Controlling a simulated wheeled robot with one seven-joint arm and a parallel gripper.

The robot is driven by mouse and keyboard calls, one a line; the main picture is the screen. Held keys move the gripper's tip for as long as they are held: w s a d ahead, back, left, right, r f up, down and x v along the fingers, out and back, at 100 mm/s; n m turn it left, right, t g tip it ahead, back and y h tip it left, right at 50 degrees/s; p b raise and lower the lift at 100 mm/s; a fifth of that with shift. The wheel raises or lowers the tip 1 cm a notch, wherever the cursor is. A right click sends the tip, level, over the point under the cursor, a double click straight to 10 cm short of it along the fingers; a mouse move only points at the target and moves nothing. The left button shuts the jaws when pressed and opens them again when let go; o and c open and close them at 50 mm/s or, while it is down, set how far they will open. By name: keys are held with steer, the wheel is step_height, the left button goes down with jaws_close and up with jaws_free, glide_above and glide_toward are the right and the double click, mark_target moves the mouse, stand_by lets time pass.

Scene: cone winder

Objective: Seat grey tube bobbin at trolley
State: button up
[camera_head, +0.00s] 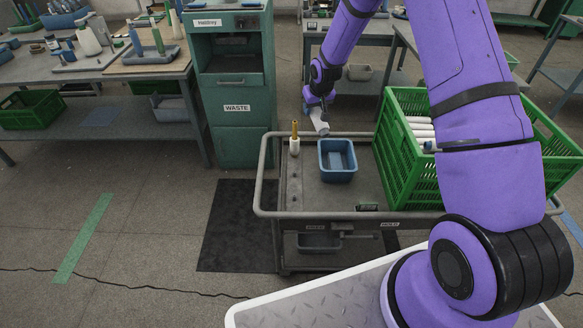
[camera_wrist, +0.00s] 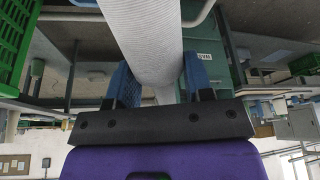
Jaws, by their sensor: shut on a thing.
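My gripper (camera_head: 318,100) is shut on the grey tube bobbin (camera_head: 320,122), which hangs tilted over the far edge of the trolley (camera_head: 308,200). In the wrist view the bobbin (camera_wrist: 153,38) lies between the two blue finger pads, ribbed and pale grey. On the trolley's left side stands an upright post (camera_head: 294,138) with a yellow top and a pale lower part. The bobbin is right of this post and apart from it.
A blue bin (camera_head: 337,175) sits on the trolley top. A large green crate (camera_head: 405,170) with several white tubes stands at its right. A green waste cabinet (camera_head: 238,130) is behind left. The trolley's raised rail runs around its top.

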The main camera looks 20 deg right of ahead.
steer(key=a+f+n+t+y, duration=0.2)
steer(key=f+t, duration=0.1)
steer(key=f, duration=0.4)
steer(key=a+f+n+t+y, duration=0.2)
steer(key=f+t+y, duration=0.15)
steer(key=f, duration=0.35)
steer(key=s+a+f+t+y, duration=0.1)
steer(key=s+a+f+t, duration=0.1)
steer(key=s+f, duration=0.1)
steer(key=s+a+f+n+t+y, duration=0.1)
steer(key=s+a+f+t+y, duration=0.1)
steer(key=s, duration=0.4)
steer(key=shift+s+a+f+t, duration=0.15)
steer(key=shift+a+f+t, duration=0.4)
steer(key=shift+f+t, duration=0.1)
steer(key=shift+f, duration=0.35)
steer(key=o, duration=1)
